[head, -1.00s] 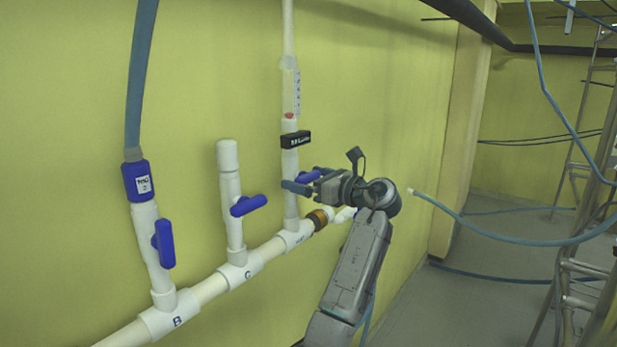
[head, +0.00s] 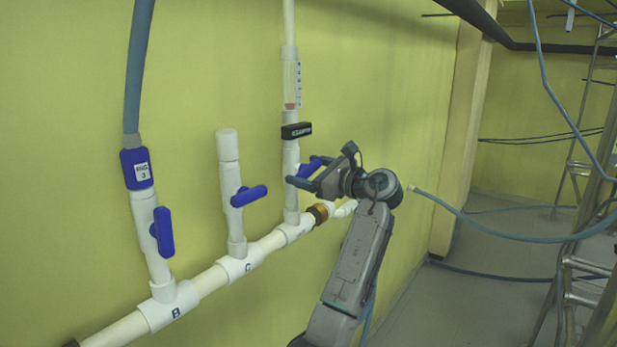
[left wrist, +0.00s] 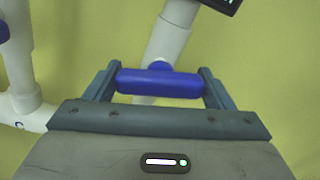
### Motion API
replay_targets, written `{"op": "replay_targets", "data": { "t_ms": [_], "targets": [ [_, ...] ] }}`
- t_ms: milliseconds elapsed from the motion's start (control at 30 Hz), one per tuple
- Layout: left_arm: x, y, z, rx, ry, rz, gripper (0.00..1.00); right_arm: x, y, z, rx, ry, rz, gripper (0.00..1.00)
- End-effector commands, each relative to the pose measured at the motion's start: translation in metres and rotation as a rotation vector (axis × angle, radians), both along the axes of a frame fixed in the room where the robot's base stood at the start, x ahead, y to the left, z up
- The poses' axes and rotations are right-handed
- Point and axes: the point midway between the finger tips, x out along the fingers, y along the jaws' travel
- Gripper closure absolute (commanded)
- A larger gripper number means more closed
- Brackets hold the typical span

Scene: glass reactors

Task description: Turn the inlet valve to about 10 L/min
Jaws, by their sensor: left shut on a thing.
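The inlet valve is a blue handle (head: 310,167) on the white vertical pipe (head: 291,205). In the left wrist view the blue handle (left wrist: 160,82) lies across between the two fingers, its ends at their inner faces. My left gripper (left wrist: 160,84) is shut on this handle. In the head view the left gripper (head: 306,181) reaches it from the right and hides part of it. Above it stand a black label block (head: 296,131) and a clear flowmeter tube (head: 292,85) with a red float (head: 291,106) low in it. The scale is too small to read. My right gripper is not in view.
Two other blue valve handles sit to the left: one on branch C (head: 248,196) and one on branch B (head: 163,232). A blue hose (head: 470,227) hangs at the right. A metal ladder (head: 570,265) stands at far right.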

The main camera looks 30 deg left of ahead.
Motion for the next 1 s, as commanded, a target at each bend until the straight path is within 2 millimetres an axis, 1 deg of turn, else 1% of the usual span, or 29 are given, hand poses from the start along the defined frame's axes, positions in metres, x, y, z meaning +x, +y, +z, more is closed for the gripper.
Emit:
{"op": "replay_targets", "data": {
  "t_ms": [33, 500, 700, 1000],
  "targets": [
    [0.0, 0.0, -0.004, -0.004, -0.044, 0.001, 0.46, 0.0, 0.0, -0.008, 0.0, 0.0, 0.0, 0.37],
    [0.0, 0.0, -0.004, -0.035, -0.459, 0.001, 0.46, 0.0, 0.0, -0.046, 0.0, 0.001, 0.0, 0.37],
    [0.0, 0.0, -0.003, -0.046, -0.58, 0.0, 0.46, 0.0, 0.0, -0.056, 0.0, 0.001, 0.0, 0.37],
    [0.0, 0.0, -0.001, -0.053, -0.673, 0.0, 0.46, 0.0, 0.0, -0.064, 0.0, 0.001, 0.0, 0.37]
  ]
}}
